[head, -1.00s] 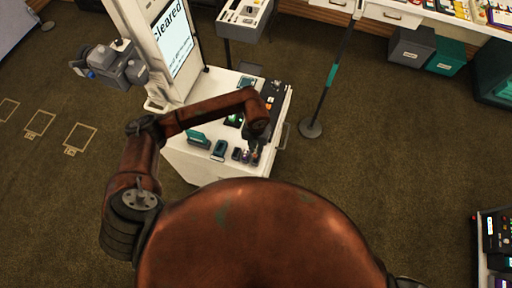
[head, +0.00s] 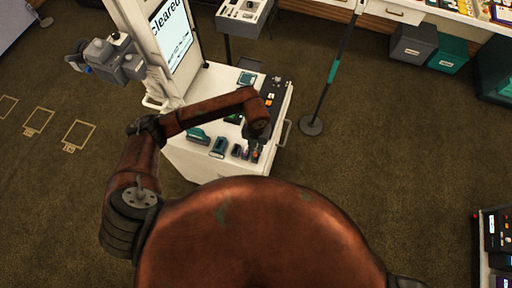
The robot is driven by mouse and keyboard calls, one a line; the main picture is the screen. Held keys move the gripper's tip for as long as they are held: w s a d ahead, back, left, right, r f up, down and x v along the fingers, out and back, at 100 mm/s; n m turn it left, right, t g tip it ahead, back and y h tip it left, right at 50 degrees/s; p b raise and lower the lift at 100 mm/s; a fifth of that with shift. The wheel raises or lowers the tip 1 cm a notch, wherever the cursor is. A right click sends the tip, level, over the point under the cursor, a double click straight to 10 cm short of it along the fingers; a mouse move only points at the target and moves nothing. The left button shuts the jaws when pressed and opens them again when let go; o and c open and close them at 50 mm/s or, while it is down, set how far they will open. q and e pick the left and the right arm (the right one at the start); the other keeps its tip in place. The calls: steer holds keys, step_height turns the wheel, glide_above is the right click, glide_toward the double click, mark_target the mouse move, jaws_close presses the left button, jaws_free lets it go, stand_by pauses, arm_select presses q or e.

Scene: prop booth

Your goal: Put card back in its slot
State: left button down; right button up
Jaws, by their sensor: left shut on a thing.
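My left gripper (head: 256,143) is over the front right part of a white counter (head: 185,158), pointing down. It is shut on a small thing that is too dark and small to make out. A row of small items stands by the gripper on the counter, among them a teal and black device (head: 218,147) and a small dark block (head: 236,150). I cannot tell the card or its slot apart in this view. My forearm hides part of the counter top. My right gripper is not in view.
A black panel (head: 271,92) with small coloured parts lies along the counter's right side. A tall screen (head: 172,38) rises at its back left. A post (head: 312,125) stands on the floor to the right. Grey (head: 412,48) and teal (head: 447,55) bins stand farther back. Carpet between is clear.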

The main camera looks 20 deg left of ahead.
arm_select(q)
steer(key=shift+f+b, duration=0.3)
steer(key=shift+f, duration=0.15)
stand_by(0.8)
steer(key=shift+f+b, duration=0.35)
steer(key=shift+f, duration=0.25)
steer(key=shift+f, duration=0.15)
steer(key=shift+f+b, duration=0.4)
steer(key=shift+f, duration=0.1)
stand_by(0.4)
steer(key=c, duration=1.9)
jaws_free()
steer(key=shift+c, duration=0.2)
steer(key=shift+r, duration=0.2)
